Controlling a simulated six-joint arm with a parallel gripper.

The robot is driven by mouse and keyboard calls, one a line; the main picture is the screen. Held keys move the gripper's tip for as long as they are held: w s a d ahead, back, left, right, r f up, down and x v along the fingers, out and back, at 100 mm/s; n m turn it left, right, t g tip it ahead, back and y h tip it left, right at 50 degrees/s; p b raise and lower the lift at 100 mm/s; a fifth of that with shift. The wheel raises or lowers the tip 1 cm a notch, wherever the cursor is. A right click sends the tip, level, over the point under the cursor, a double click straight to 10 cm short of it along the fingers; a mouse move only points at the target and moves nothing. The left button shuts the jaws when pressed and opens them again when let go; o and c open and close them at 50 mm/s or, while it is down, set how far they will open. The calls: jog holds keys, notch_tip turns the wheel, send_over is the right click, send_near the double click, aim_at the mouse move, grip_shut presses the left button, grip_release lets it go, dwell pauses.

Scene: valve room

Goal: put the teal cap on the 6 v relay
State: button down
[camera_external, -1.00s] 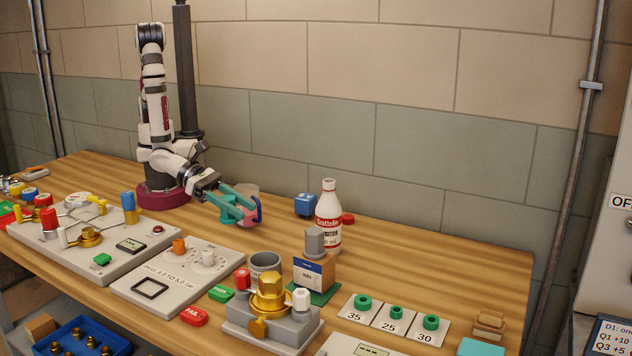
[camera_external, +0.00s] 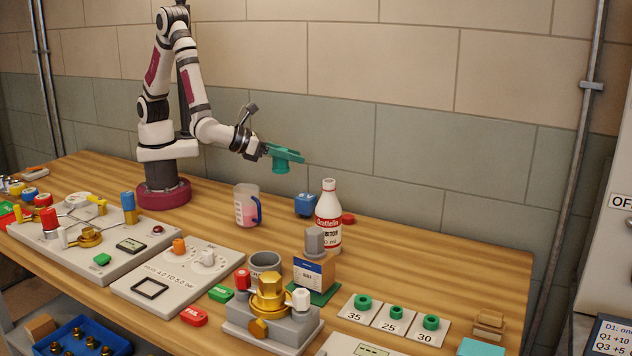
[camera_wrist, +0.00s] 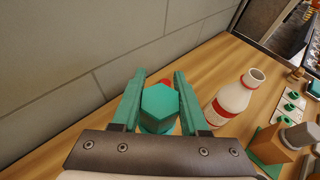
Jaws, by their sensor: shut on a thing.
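My gripper (camera_external: 286,155) is raised above the back of the bench, with its teal fingers shut on the teal cap (camera_external: 281,168). In the wrist view the cap is a six-sided teal piece (camera_wrist: 159,103) between the two fingers (camera_wrist: 153,92). No label clearly reading 6 V is legible. A tan block (camera_external: 314,275) with a blue and white label stands on a green base, with a grey piece (camera_external: 314,242) on its top. It also shows at the right of the wrist view (camera_wrist: 276,138).
A white bottle (camera_external: 328,215) with a red label stands between my gripper and the tan block, a red cap (camera_external: 347,219) beside it. A measuring jug (camera_external: 247,206) with pink liquid stands left. A brass valve (camera_external: 269,300) is in front. Free wood lies around the jug.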

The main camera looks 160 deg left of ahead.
jog(key=s+a+f, duration=0.1)
jog(key=a, duration=0.1)
jog(key=s+a+f, duration=0.2)
jog(key=a, duration=0.1)
jog(key=s+a+f, duration=0.1)
jog(key=a+f, duration=0.1)
jog(key=shift+s+a+f, duration=0.15)
jog(key=shift+s+a, duration=0.1)
notch_tip(320, 180, down, 4)
jog(key=shift+a+f, duration=0.1)
jog(key=shift+a, duration=0.05)
jog(key=shift+f, duration=0.1)
jog(key=shift+c, duration=2.1)
grip_release()
